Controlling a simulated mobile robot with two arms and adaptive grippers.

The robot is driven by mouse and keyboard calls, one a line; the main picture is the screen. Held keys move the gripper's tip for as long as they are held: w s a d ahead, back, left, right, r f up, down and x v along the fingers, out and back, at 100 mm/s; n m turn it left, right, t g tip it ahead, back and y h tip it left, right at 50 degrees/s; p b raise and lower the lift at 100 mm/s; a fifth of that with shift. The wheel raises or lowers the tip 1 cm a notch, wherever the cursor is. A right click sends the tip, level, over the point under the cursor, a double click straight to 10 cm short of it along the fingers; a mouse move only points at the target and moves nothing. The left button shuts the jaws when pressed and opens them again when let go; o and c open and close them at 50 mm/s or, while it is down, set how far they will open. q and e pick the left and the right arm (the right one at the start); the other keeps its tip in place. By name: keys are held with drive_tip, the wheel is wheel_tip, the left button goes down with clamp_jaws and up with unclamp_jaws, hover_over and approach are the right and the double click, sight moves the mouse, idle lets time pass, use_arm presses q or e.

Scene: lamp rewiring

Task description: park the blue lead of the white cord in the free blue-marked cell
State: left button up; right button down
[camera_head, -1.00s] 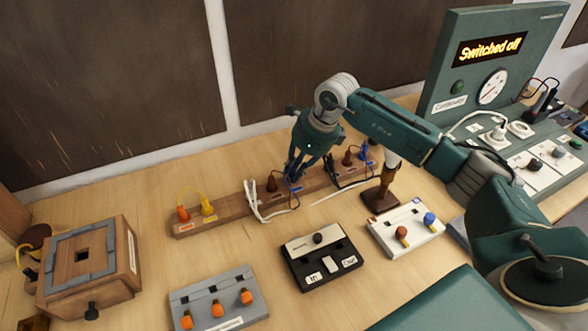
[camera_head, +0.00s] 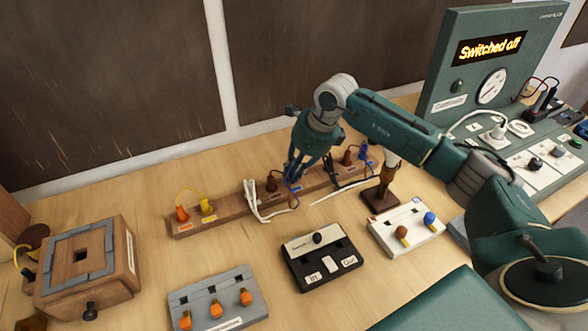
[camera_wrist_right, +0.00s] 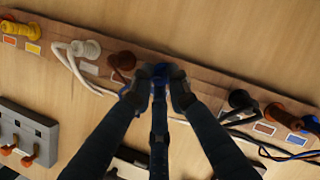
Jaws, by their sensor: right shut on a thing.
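The wooden rail (camera_head: 230,208) lies across the back of the bench. My right gripper (camera_head: 293,178) is over its middle, shut on the blue lead (camera_wrist_right: 160,71) of the white cord. The blue lead is at the rail between the fingertips in the right wrist view; I cannot tell whether it is fully seated, and its cell is hidden. The cord's brown lead (camera_wrist_right: 122,63) stands in the rail just left of it, with the white plug end (camera_wrist_right: 85,48) further left. The white cord (camera_head: 253,203) hangs over the rail's front. My left gripper is not in view.
On the rail, the yellow lead (camera_head: 207,206) and orange lead (camera_head: 182,214) stand at left; the black cord's brown lead (camera_head: 347,156) and blue lead (camera_head: 364,151) stand at right. A black terminal box (camera_head: 318,262) and a white block (camera_head: 405,232) sit in front.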

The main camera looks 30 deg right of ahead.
drive_tip(key=shift+f, duration=0.3)
drive_tip(key=c, duration=1.6)
unclamp_jaws()
drive_tip(key=shift+r, duration=0.1)
drive_tip(key=v, duration=1.2)
